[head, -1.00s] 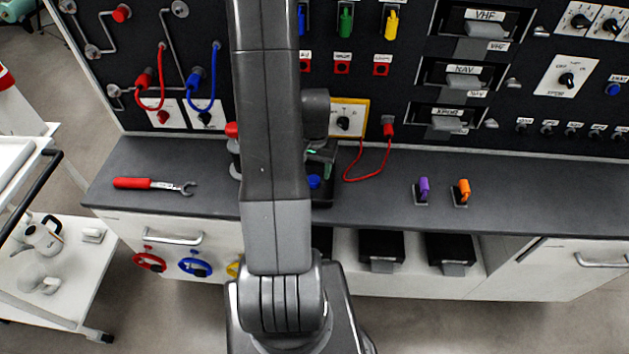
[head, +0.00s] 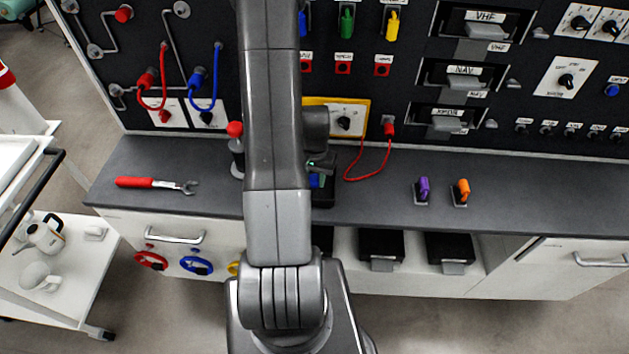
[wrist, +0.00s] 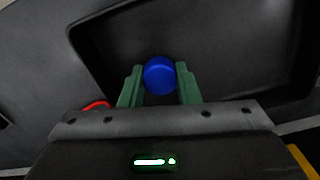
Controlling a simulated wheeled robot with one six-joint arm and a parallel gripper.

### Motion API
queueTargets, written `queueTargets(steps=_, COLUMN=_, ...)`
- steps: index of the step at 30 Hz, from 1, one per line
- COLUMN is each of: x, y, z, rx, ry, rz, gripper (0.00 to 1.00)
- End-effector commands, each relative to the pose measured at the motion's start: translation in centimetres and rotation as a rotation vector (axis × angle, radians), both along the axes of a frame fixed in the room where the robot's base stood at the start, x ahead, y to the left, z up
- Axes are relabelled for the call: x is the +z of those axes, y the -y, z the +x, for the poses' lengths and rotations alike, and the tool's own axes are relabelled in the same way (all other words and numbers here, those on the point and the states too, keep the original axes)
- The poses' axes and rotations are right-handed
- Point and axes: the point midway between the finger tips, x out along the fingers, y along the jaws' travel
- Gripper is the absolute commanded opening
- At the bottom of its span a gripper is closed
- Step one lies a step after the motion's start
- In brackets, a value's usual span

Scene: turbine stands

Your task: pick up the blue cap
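The blue cap (wrist: 160,75) is a small round piece in a black tray (wrist: 230,70). In the wrist view it lies between the two green fingers of my gripper (wrist: 160,84). The fingers are apart, one on each side of the cap, with almost no gap to it; firm contact does not show. In the head view the blue cap (head: 315,181) shows just right of my arm, with a green finger beside it. Much of the gripper and tray is hidden behind my arm there.
A red-handled wrench (head: 155,184) lies left on the grey counter (head: 370,205). A red-topped item (head: 236,145) stands close left of my arm. A red cable (head: 372,176) hangs to the right. Purple (head: 423,188) and orange (head: 462,189) pieces stand farther right.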

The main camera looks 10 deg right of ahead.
Motion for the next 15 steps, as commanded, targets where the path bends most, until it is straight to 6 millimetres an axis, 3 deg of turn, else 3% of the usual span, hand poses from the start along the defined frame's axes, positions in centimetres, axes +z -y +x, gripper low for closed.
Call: queueTargets(steps=15, x=0.95, y=0.01, z=0.06, rx=0.0, ry=0.002, rz=0.0, gripper=0.0)
